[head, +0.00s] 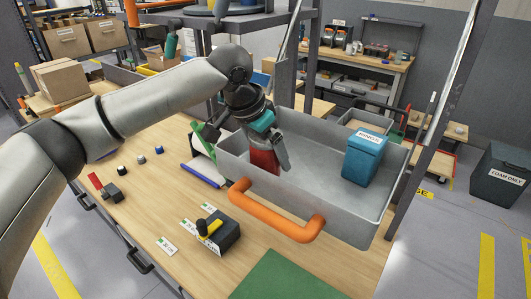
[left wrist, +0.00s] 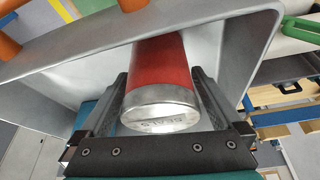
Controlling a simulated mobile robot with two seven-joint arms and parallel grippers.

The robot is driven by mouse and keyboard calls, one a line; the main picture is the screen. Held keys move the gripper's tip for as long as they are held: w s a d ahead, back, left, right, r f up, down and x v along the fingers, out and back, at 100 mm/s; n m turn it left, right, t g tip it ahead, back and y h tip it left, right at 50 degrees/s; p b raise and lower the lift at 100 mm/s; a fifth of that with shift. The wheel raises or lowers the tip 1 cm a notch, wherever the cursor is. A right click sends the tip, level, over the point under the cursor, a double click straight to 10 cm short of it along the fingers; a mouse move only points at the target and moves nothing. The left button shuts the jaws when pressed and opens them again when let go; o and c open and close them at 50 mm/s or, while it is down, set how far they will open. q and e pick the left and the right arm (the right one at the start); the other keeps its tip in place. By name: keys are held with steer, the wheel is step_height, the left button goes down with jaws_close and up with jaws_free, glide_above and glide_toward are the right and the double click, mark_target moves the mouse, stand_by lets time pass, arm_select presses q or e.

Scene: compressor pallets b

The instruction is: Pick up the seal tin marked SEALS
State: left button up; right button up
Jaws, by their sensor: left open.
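The seal tin (head: 264,160) is a red cylinder standing inside the left end of the grey tray (head: 335,213). In the left wrist view the tin (left wrist: 160,62) shows its red side and silver lid, with small blurred lettering on the lid. My left gripper (head: 267,157) is open and lowered over the tin. In the left wrist view its two dark fingers (left wrist: 160,85) stand on either side of the tin. I cannot tell whether they touch it. The gripper hides part of the tin in the head view. My right gripper is not in view.
A blue box (head: 363,160) stands in the tray's right part; the tray floor between is clear. An orange handle (head: 276,225) sticks out from the tray's front. A black-and-yellow device (head: 215,234) and small knobs lie on the wooden bench. A grey post (head: 433,110) rises at right.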

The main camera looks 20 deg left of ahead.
arm_select(q)
steer(key=shift+c, duration=0.2)
steer(key=shift+r, duration=0.1)
steer(key=c, duration=1.4)
steer(key=shift+o, duration=0.2)
